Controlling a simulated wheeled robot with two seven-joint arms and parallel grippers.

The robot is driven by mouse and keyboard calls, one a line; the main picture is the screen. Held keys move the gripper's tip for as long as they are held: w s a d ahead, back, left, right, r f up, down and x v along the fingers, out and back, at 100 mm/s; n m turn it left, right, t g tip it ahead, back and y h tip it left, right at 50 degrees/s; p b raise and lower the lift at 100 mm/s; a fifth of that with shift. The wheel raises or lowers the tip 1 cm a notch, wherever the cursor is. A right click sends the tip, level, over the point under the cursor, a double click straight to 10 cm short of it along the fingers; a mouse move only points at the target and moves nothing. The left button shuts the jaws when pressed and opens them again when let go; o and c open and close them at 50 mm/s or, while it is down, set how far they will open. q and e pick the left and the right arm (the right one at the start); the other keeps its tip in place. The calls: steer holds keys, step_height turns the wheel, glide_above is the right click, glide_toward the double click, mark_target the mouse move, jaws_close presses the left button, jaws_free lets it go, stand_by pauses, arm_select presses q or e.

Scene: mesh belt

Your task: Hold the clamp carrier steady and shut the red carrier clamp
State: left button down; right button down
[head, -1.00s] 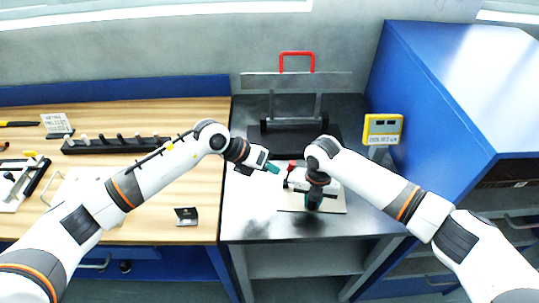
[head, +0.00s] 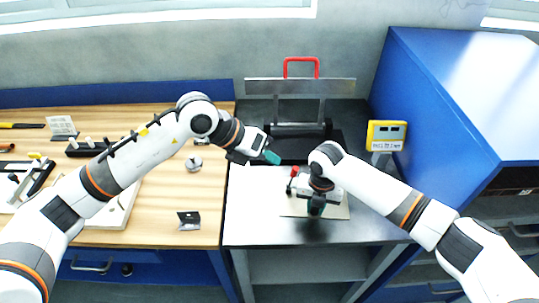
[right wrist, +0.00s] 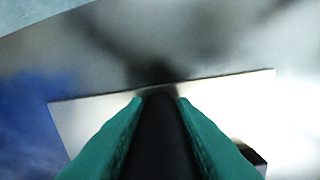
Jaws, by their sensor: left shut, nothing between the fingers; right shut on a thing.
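The clamp carrier (head: 341,210) is a pale flat plate on the dark bench top, largely under my right arm. The red carrier clamp (head: 294,171) shows as a small red tip at the plate's back left; its lower parts are too small to tell. My right gripper (head: 316,208) points down over the plate, shut on a dark upright part (right wrist: 162,135), which in the right wrist view stands between the teal fingers. My left gripper (head: 272,157) is shut and empty, behind and left of the red tip and apart from it.
A metal frame with a red handle (head: 301,60) stands behind on the bench. A yellow display unit (head: 386,132) stands to the right, beside a blue cabinet (head: 430,110). The wooden bench on the left holds a small black item (head: 189,221) and a round metal piece (head: 194,163).

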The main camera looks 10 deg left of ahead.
steer(key=c, duration=1.1)
jaws_free()
